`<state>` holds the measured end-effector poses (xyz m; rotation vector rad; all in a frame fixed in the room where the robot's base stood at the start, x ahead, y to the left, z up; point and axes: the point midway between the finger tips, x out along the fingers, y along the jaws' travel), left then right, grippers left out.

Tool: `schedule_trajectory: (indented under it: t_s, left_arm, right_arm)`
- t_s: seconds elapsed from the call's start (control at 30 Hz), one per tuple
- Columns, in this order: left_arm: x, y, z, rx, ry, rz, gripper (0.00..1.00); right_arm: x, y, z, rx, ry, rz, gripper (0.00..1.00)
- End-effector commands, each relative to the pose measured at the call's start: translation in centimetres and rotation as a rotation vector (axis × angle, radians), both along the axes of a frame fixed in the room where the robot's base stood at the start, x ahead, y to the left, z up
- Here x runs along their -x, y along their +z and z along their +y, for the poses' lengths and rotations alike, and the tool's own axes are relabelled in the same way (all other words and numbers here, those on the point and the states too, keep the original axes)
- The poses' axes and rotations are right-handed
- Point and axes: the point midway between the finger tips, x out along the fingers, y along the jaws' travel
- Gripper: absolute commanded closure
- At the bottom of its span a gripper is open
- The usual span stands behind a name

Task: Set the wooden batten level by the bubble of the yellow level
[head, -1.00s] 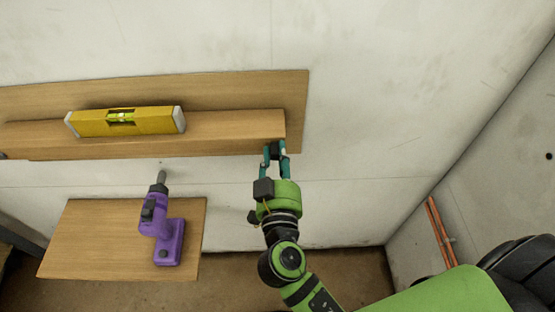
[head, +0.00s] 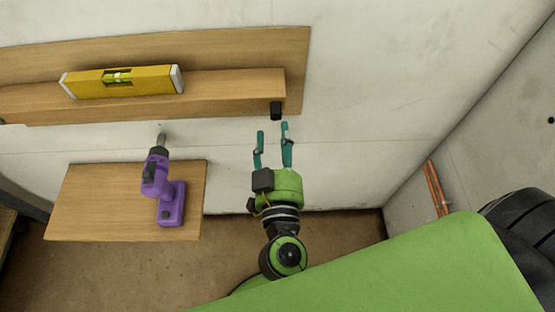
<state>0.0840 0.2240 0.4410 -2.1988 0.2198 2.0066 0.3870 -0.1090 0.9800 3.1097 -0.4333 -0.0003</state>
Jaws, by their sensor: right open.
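The wooden batten (head: 220,92) runs along the wall in front of a wider wooden board (head: 240,50). In the picture its right end sits higher than its left. The yellow level (head: 145,82) lies on top of the batten, left of its middle. Its green bubble vial (head: 117,76) shows, but the bubble is too small to read surely. A black knob (head: 276,111) sits under the batten's right end. My right gripper (head: 272,134) is open and empty, just below the knob and apart from it. My left gripper is not in view.
A purple drill (head: 170,200) stands on a lower wooden shelf (head: 95,205) at the left. Copper pipes (head: 436,188) run up the side wall at the right. The wall between the batten and the floor right of the shelf is clear.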

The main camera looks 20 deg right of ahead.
Motion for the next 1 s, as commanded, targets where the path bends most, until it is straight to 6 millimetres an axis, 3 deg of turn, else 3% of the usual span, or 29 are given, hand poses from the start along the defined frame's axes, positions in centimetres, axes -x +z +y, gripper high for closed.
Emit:
schedule_trajectory:
  t_s: [0.1, 0.3, 0.67, 0.7, 0.8, 0.87, 1.0]
  left_arm:
    - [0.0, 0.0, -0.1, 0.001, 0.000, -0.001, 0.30]
    - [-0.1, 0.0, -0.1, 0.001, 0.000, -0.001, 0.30]
    - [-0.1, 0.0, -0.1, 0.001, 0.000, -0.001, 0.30]
    - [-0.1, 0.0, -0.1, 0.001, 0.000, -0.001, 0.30]
    - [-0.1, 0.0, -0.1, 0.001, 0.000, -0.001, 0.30]
    - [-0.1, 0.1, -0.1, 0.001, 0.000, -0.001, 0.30]
    - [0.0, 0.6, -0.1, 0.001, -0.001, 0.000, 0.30]
  right_arm:
    - [2.5, -0.1, 0.7, 0.001, 0.003, 0.003, 0.53]
    - [5.1, 0.0, 1.5, 0.001, 0.002, 0.000, 0.53]
    - [5.9, 0.0, 1.7, 0.000, 0.000, -0.001, 0.53]
    - [5.8, 0.0, 1.7, 0.000, 0.001, -0.001, 0.57]
    - [5.5, 0.2, 1.9, -0.001, 0.024, -0.016, 0.97]
    - [4.6, 0.7, 2.3, -0.004, 0.076, -0.049, 1.00]
    - [1.3, 2.7, 4.5, -0.015, 0.352, -0.178, 1.00]
